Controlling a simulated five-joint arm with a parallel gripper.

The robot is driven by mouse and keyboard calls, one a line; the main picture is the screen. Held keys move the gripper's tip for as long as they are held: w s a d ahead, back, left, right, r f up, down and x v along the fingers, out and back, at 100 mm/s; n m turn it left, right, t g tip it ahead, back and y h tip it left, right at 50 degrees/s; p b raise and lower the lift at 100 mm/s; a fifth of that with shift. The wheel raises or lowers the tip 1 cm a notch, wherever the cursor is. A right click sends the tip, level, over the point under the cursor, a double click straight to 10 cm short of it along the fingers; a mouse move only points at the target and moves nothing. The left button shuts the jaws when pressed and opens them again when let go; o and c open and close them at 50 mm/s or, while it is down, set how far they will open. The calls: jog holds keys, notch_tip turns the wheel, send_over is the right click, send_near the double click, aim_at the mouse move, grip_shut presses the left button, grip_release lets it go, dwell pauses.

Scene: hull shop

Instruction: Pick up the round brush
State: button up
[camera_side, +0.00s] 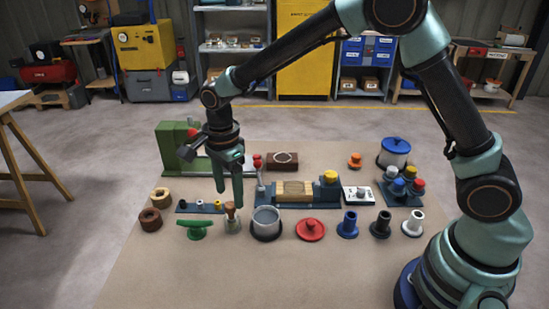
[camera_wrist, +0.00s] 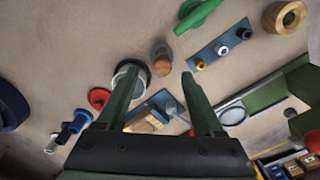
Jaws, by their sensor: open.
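The round brush (camera_side: 232,223) stands upright on the tan work surface, with a brown wooden handle on top and a pale greyish lower part. In the wrist view the brush (camera_wrist: 162,65) shows just beyond the fingertips, about midway between them. My gripper (camera_side: 229,197) is open and points down over the brush, its fingertips near the handle's height. In the wrist view my gripper (camera_wrist: 160,76) has nothing held between its fingers. I cannot tell whether either finger touches the handle.
A grey pot (camera_side: 266,224) stands close right of the brush. A green handle-shaped piece (camera_side: 194,228) lies close left. A blue strip with small fittings (camera_side: 186,208) is behind left. A red lid (camera_side: 310,229) sits farther right. The surface in front is clear.

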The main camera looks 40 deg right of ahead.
aim_at(230, 204)
jog(key=shift+w+f, duration=0.15)
jog(key=shift+f, duration=2.75)
grip_shut()
